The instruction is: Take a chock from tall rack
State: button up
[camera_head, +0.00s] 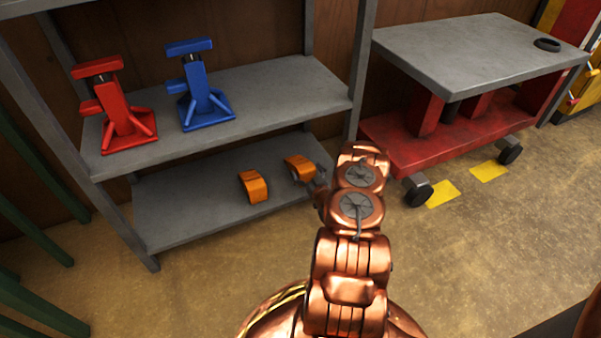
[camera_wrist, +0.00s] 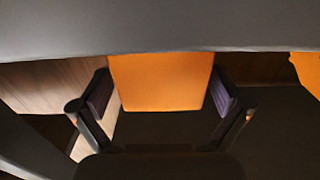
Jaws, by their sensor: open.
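Two orange chocks lie on the low shelf of the tall grey rack (camera_head: 240,90). The left chock (camera_head: 254,187) stands clear of my arm. The right chock (camera_head: 298,167) is beside my gripper (camera_head: 319,176), which is partly hidden by my copper wrist. In the wrist view, an orange chock (camera_wrist: 160,80) sits between the two open fingers of my gripper (camera_wrist: 162,94). Its top is cut off by a grey band, and I cannot tell whether the pads touch it. Another orange chock (camera_wrist: 308,70) shows at the right edge.
A red jack (camera_head: 118,115) and a blue jack (camera_head: 201,90) stand on the shelf above. The rack's front right post (camera_head: 360,75) is close to my arm. A red cart (camera_head: 420,150) with a grey top stands at right. The floor in front is clear.

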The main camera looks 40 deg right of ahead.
jog(key=shift+x, duration=1.05)
jog(key=shift+a, duration=0.1)
jog(key=c, duration=1.8)
